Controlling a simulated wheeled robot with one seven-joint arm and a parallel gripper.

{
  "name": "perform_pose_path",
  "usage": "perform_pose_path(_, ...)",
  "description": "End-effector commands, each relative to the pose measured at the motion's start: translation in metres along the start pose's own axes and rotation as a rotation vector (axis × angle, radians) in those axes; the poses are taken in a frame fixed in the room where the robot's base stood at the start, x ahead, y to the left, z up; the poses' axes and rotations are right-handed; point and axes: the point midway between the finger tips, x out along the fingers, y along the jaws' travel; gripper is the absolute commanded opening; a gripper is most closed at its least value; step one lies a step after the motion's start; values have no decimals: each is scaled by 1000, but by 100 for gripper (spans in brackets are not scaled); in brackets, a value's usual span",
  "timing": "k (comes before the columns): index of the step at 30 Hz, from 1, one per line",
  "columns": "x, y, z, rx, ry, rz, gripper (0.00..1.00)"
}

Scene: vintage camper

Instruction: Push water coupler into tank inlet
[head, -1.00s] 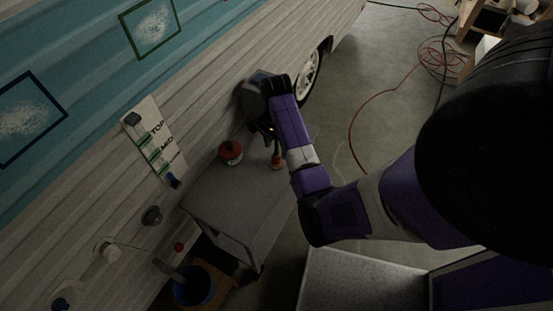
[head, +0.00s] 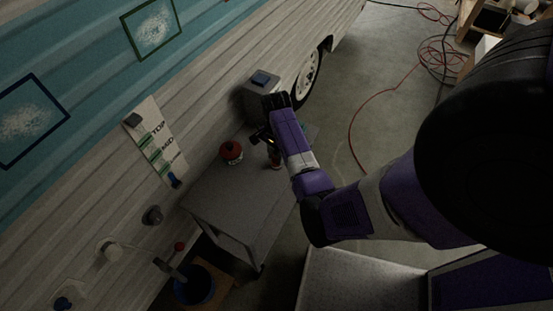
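My gripper (head: 262,136) is dark and reaches down above the far end of the grey table. Its fingers are small and dim, so I cannot tell whether they are open or hold anything. A small upright item with a reddish base (head: 275,163) stands on the table just below and beside the gripper; I cannot tell if they touch. I cannot identify the water coupler for certain. Which is the tank inlet is unclear.
A red can (head: 231,152) stands on the grey table (head: 225,205), left of my gripper. A grey box with a blue top (head: 262,90) is by the camper wall. A blue bucket (head: 195,290) sits low beside the table. Red hose (head: 352,140) lies on the floor.

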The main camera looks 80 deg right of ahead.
Motion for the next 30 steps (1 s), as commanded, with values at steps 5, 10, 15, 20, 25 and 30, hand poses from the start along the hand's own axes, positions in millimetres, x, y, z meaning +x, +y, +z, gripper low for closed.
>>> perform_pose_path(5,0,0,0,0,0,0,0)
perform_pose_path(10,0,0,0,0,0,0,0)
perform_pose_path(15,-4,0,0,0,1,-1,0)
perform_pose_path(20,-18,-1,0,0,2,-3,0)
perform_pose_path(25,-55,-2,-1,0,3,-6,0)
perform_pose_path(30,-107,-2,-1,0,4,-7,0)
